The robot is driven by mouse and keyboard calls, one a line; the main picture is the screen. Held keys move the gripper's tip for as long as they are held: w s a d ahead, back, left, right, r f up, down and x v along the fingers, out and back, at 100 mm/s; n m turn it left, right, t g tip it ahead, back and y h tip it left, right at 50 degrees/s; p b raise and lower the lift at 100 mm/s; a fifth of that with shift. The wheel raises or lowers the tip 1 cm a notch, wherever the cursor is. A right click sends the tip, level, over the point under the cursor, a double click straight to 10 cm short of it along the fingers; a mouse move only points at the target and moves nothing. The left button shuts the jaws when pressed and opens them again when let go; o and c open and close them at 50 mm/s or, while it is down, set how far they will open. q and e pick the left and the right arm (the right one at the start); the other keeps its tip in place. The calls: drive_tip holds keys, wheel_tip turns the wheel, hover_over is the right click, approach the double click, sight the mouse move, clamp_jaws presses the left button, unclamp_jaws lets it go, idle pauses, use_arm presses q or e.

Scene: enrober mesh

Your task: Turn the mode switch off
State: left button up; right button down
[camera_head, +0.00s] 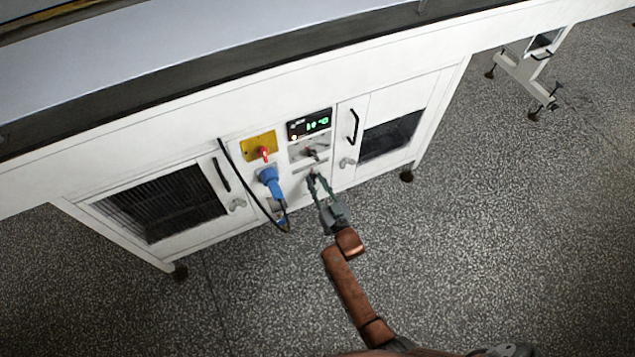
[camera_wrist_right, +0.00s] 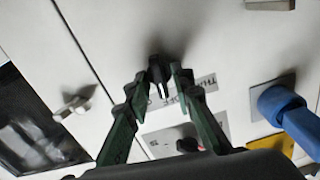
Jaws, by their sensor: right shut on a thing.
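The black knob of the mode switch (camera_wrist_right: 158,75) sits on a pale labelled plate on the machine's white front. The lettering shows only partly, with what looks like OFF. A white line shows on the knob. My right gripper (camera_wrist_right: 163,82) has its two green fingertips on either side of the knob and is shut on it. In the head view my right gripper (camera_head: 314,177) reaches up to the panel below the green-digit display (camera_head: 310,124); its fingers largely hide the knob there. My left gripper is not in view.
A second dark knob (camera_head: 310,152) sits just above, under the display. A red knob on a yellow plate (camera_head: 259,144) and a blue plug (camera_head: 269,180) with a black cable are to the left. Doors with black handles (camera_head: 353,126) flank the panel. The speckled floor in front is clear.

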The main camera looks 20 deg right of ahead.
drive_tip(key=shift+f+n, duration=0.1)
drive_tip(key=shift+n, duration=0.4)
drive_tip(key=c, duration=2)
unclamp_jaws()
drive_tip(key=shift+c, duration=0.2)
drive_tip(key=s, duration=0.7)
drive_tip(key=shift+s, duration=0.25)
drive_tip(key=shift+d, duration=0.15)
